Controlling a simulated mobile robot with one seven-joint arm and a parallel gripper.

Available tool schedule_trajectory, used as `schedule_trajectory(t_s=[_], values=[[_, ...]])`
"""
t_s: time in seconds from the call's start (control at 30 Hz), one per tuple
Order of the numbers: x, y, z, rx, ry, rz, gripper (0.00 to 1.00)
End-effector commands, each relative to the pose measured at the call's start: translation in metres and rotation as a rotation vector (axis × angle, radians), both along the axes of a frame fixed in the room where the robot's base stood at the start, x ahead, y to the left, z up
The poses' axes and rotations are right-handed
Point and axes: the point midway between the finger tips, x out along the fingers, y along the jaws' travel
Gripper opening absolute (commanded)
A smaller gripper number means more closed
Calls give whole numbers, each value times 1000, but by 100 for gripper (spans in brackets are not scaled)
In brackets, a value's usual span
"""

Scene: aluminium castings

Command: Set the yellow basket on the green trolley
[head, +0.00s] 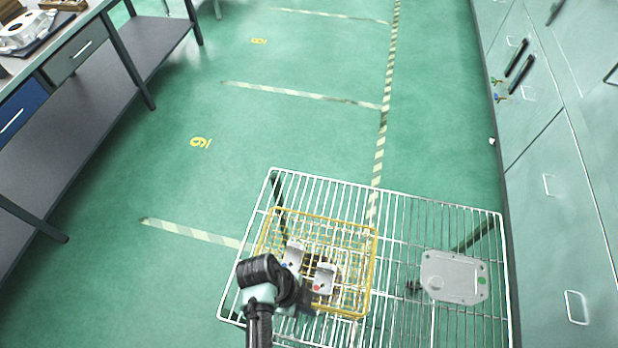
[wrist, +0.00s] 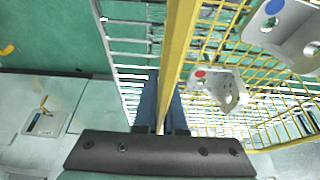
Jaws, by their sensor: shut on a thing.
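The yellow basket (head: 325,219) is a wire basket on, or just above, a white wire rack (head: 400,195); I cannot tell if it touches. It holds grey castings, one with a red dot (head: 323,279) and one with a blue dot (wrist: 283,28). My gripper (head: 303,299) is at the basket's near left side. In the wrist view, my blue fingers (wrist: 166,106) are shut on the yellow rim (wrist: 177,65). My arm hides part of the basket's near left corner. No green trolley can be made out.
A flat grey cast plate (head: 453,277) lies on the rack's right side. A grey workbench (head: 120,60) with drawers stands at the left. Pale green cabinets (head: 550,150) line the right. The green floor (head: 290,130) between them is clear, with striped tape lines.

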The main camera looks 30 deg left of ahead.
Motion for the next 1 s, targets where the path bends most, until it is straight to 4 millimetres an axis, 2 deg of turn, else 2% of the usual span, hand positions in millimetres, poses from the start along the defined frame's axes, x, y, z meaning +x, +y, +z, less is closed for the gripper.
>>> schedule_trajectory(t_s=[0.03,0.1,0.2,0.23,0.5,0.67,1.0], values=[[1,1,-1,1,-4,0,0],[0,0,-1,0,0,0,16],[0,0,-1,0,0,0,34],[0,0,-1,0,0,0,37],[0,0,0,0,0,0,37],[0,4,9,2,-2,1,37],[-7,29,72,3,-3,1,37]])
